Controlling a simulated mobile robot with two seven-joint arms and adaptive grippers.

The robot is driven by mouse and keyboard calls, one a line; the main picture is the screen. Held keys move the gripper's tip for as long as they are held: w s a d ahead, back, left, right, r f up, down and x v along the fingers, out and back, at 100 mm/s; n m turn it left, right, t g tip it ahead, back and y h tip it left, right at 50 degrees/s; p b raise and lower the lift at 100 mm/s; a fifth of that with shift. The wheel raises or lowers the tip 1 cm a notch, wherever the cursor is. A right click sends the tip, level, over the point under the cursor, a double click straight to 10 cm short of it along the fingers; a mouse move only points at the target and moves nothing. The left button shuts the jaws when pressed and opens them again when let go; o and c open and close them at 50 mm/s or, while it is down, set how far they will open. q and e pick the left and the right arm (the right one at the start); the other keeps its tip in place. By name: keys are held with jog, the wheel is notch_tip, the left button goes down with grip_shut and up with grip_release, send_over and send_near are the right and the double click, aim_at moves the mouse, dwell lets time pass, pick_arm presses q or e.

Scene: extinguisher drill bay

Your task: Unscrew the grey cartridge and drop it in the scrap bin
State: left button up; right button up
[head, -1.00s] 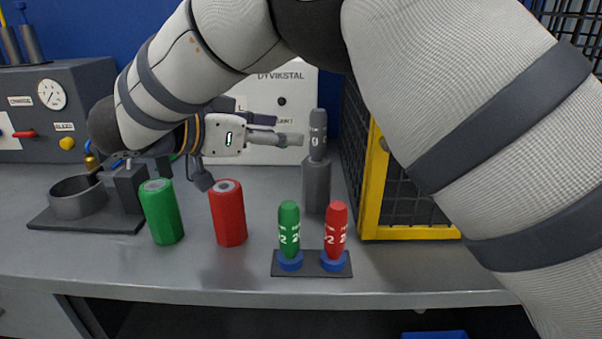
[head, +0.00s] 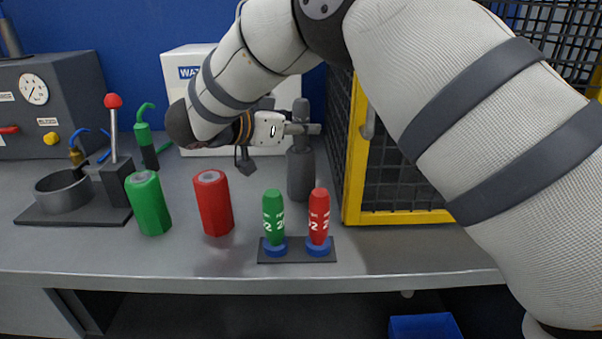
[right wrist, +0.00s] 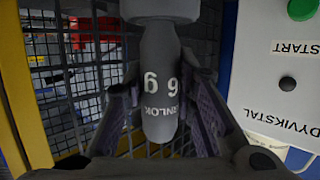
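The grey cartridge (head: 301,109) stands upright on top of a dark grey cylinder (head: 301,176) at the back of the bench. My right gripper (head: 308,129) reaches in from the left, with a finger crossing in front of the cartridge. In the right wrist view the cartridge (right wrist: 161,85) hangs down the picture between the two fingers (right wrist: 162,90), which lie close along its sides. I cannot tell whether they touch it. My left gripper is not in view. No scrap bin can be made out for certain; a blue container (head: 424,327) shows below the bench.
A yellow-framed mesh cage (head: 354,180) stands just right of the cylinder. A rack (head: 296,256) holds a green (head: 273,217) and a red cartridge (head: 319,215) in front. Green (head: 148,206) and red cylinders (head: 213,206) stand left. A white box (head: 186,95) is behind.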

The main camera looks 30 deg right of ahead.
grip_shut()
jog(key=shift+r, duration=0.1)
